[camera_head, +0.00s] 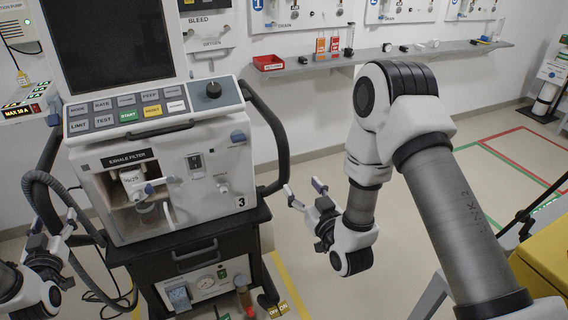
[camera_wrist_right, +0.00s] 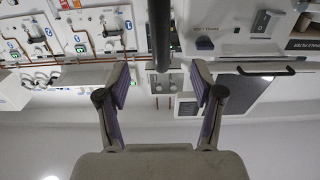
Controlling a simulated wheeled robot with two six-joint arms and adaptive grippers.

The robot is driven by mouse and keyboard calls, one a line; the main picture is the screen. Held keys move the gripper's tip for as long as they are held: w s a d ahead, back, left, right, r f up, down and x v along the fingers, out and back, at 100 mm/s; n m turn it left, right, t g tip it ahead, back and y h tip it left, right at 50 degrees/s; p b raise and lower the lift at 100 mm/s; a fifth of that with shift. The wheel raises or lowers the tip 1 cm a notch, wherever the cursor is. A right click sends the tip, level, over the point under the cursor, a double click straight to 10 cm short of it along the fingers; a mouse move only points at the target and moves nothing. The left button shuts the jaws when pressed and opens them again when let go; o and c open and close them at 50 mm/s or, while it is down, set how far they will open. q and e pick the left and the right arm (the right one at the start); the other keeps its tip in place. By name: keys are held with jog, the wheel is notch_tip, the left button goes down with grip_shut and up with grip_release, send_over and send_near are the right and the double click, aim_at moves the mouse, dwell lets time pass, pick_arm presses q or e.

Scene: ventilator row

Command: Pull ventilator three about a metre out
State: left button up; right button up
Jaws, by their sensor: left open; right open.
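Ventilator three (camera_head: 180,170) is a white unit on a dark cart, marked "3", with a dark screen and a button panel. A black side handle (camera_head: 273,125) curves down its right side, and another (camera_head: 45,160) is on its left. My right gripper (camera_head: 303,189) is open beside the lower end of the right handle. In the right wrist view the open fingers (camera_wrist_right: 161,80) straddle the line of a black bar (camera_wrist_right: 158,35), not closed on it.
A grey wall shelf (camera_head: 380,55) with a red tray (camera_head: 268,62) runs behind. A grey corrugated hose (camera_head: 40,195) hangs at the ventilator's left. A yellow object (camera_head: 552,250) stands at the lower right.

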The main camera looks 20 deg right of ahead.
aim_at(286, 166)
jog(key=w, duration=1.2)
jog(key=shift+w+f, duration=0.1)
pick_arm(q)
grip_shut()
pick_arm(e)
grip_shut()
dwell(0.4)
